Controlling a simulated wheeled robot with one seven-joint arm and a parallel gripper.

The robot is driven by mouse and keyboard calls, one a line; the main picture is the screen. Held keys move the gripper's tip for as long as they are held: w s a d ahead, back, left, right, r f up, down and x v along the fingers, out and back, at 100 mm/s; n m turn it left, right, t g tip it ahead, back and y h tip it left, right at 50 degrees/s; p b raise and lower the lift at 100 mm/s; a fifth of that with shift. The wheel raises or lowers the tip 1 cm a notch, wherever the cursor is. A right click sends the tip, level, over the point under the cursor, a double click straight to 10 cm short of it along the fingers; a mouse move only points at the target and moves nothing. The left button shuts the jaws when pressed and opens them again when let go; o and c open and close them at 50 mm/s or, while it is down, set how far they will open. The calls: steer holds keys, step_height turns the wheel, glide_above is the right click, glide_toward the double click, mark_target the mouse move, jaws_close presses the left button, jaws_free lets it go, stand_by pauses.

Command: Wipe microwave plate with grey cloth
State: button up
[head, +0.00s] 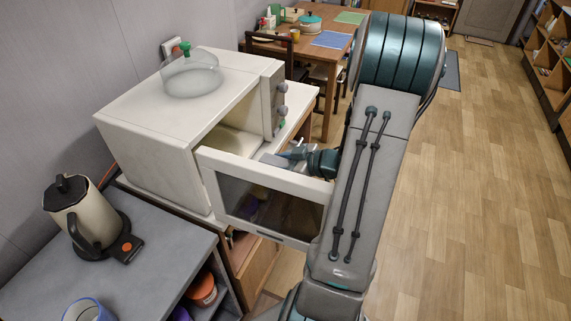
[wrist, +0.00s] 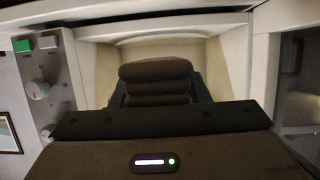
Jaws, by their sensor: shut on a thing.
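The white microwave (head: 150,120) stands with its door (head: 268,195) swung open. My gripper (head: 290,154) is at the open front, pointing into the cavity. It is shut on a grey folded thing (head: 273,160), which I take for the grey cloth. In the wrist view, a dark ridged shape (wrist: 155,82) sits between the blue-black fingers; I cannot tell whether it is cloth or part of my gripper. A pale curved edge (wrist: 160,38) beyond it may be the microwave plate. The rest of the plate is hidden, so I cannot tell whether the cloth touches it.
A clear domed cover with a green knob (head: 190,75) rests on the microwave. The open door is close to my arm. A kettle (head: 80,215) and a blue-rimmed glass (head: 88,310) stand on the grey counter (head: 165,255). The floor at right is clear.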

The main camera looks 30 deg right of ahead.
steer(key=w+a, duration=0.3)
steer(key=w, duration=0.2)
steer(key=w+a+f+b, duration=0.1)
steer(key=w+a, duration=0.3)
steer(key=w, duration=0.1)
steer(key=w+a+f, duration=0.1)
steer(key=w+a, duration=0.2)
steer(key=w, duration=0.2)
steer(key=shift+w+a+f, duration=0.1)
steer(key=shift+w+a, duration=0.05)
steer(key=shift+w, duration=0.2)
steer(key=shift+f+b, duration=0.6)
steer(key=shift+f, duration=0.05)
stand_by(0.6)
